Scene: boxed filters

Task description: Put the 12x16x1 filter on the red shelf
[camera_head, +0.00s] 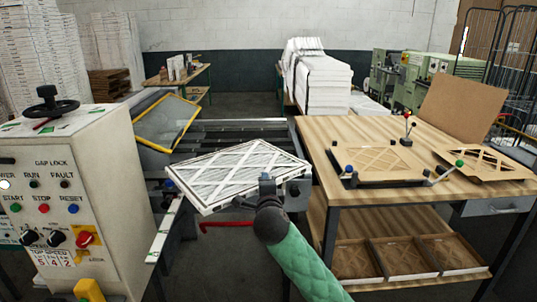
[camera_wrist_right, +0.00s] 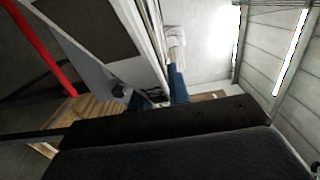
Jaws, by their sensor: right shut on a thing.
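A white-framed pleated filter (camera_head: 238,172) with a diagonal lattice is held up, slightly tilted, in front of the grey roller conveyor in the head view. My right gripper (camera_head: 267,182), on the green-sleeved arm, is shut on its near right edge. Its printed size cannot be read. In the right wrist view, dark gripper parts fill the bottom and the filter cannot be made out with certainty. A red bar (camera_head: 228,223) shows below the filter, and a red bar (camera_wrist_right: 38,48) crosses the wrist view's upper left; I cannot tell whether either belongs to the red shelf. My left gripper is out of view.
A control cabinet (camera_head: 60,190) stands close on the left. A wooden workbench (camera_head: 330,130) on the right carries a frame jig (camera_head: 385,165) and a cardboard cutout (camera_head: 490,163). Its lower shelf (camera_head: 325,225) holds several cardboard-framed pieces. The conveyor (camera_head: 235,132) lies behind the filter.

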